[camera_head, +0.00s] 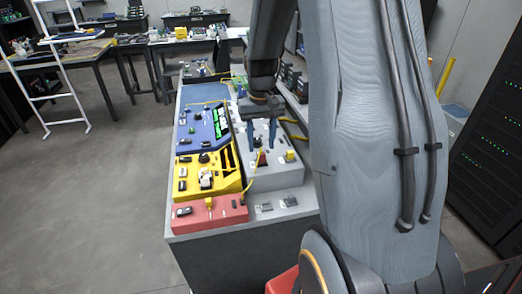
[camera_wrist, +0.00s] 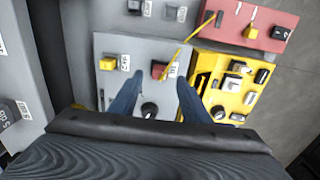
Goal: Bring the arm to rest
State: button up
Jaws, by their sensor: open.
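My gripper (camera_head: 261,133) hangs over the grey panel (camera_head: 290,176) of the bench in the head view, its two blue fingers pointing down. In the wrist view my gripper (camera_wrist: 151,88) shows its fingers spread apart with nothing between them but the grey panel behind.
The bench carries a blue panel (camera_head: 203,132), a yellow panel (camera_head: 190,176) and a red panel (camera_head: 200,218) with small devices. A dark server rack (camera_head: 490,140) stands at the right. A white ladder frame (camera_head: 62,70) and tables stand at the back left. The floor at left is clear.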

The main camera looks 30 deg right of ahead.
jog(key=shift+r+b, duration=0.45)
jog(key=shift+r, duration=1.65)
jog(key=s+a+f+n+t+b, duration=0.1)
jog(key=s+a+f+n, duration=0.2)
jog(key=s+a, duration=1.2)
jog(key=shift+f, duration=0.2)
